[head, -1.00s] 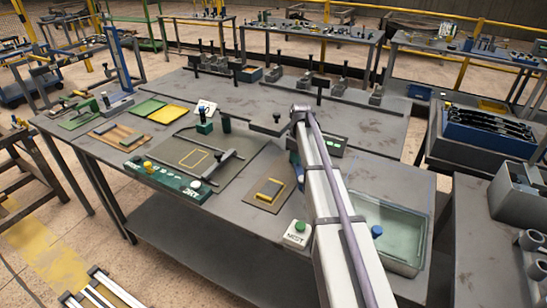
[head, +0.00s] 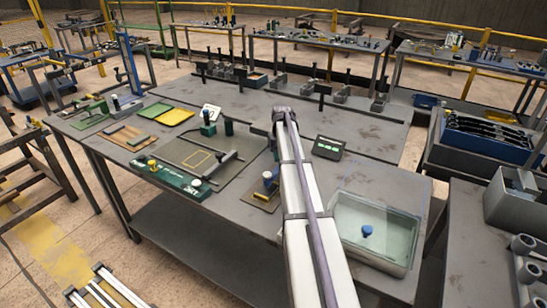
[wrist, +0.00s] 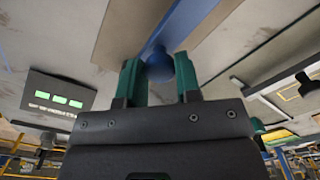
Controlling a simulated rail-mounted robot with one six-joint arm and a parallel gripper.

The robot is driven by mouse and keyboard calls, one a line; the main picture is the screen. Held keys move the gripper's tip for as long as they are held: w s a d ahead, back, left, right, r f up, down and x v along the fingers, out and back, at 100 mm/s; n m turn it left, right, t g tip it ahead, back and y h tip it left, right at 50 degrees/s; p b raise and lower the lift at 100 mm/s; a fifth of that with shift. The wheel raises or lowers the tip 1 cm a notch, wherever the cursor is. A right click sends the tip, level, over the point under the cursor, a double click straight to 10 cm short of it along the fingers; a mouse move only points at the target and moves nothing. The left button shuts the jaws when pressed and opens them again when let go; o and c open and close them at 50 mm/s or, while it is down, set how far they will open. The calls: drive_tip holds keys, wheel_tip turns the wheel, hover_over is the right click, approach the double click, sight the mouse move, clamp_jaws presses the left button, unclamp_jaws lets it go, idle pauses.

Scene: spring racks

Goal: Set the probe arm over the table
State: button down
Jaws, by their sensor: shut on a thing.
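The probe arm (wrist: 155,42) is a blue bar with a round blue knob (wrist: 160,67). In the wrist view my gripper (wrist: 159,78) has its green fingers on either side of the knob and is shut on it. In the head view a blue part of the probe arm (head: 268,179) shows just left of my arm, beside a small brown plate (head: 258,200). My arm hides the rest of it and my gripper there. The grey workbench table (head: 225,222) spreads below. Where the probe's tip lies cannot be told.
A dark display with green lights (head: 328,148) stands right of my arm. A glass-like basin (head: 345,245) with a blue knob is at the front right. A green control strip (head: 170,177) and a framed plate with a yellow outline (head: 225,152) lie left.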

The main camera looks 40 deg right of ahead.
drive_tip(key=shift+w, duration=0.1)
drive_tip(key=c, duration=0.8)
unclamp_jaws()
wheel_tip(320, 180, up, 11)
drive_tip(key=p, duration=1)
drive_tip(key=shift+f+p, duration=0.1)
drive_tip(key=shift+p, duration=0.3)
